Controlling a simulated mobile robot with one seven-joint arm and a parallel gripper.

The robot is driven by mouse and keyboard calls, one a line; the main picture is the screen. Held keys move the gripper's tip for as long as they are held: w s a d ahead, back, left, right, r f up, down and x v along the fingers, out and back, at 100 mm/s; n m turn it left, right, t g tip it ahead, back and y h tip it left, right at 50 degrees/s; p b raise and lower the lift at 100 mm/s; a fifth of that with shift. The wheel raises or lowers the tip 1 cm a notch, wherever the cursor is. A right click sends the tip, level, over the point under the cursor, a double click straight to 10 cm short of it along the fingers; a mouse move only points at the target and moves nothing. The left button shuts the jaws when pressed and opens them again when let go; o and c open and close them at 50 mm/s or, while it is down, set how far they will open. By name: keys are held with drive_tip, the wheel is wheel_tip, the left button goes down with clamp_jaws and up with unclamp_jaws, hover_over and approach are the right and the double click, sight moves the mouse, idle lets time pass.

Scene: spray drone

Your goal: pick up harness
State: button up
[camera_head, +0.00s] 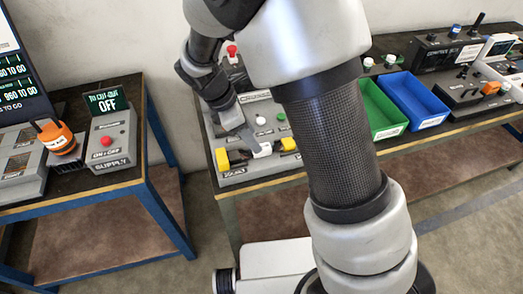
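Whether the fingers touch or grip anything is too small to tell. My own arm hides the right part of the panel.
A green bin (383,128) and a blue bin (436,121) stand right of my arm. A separate left bench holds a supply box (113,150) reading OFF and an orange-and-black object (56,138). A floor gap separates the benches.

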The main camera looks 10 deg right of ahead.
drive_tip(key=shift+x, duration=2.7)
drive_tip(key=shift+d+r, duration=0.1)
drive_tip(key=shift+d, duration=0.05)
clamp_jaws()
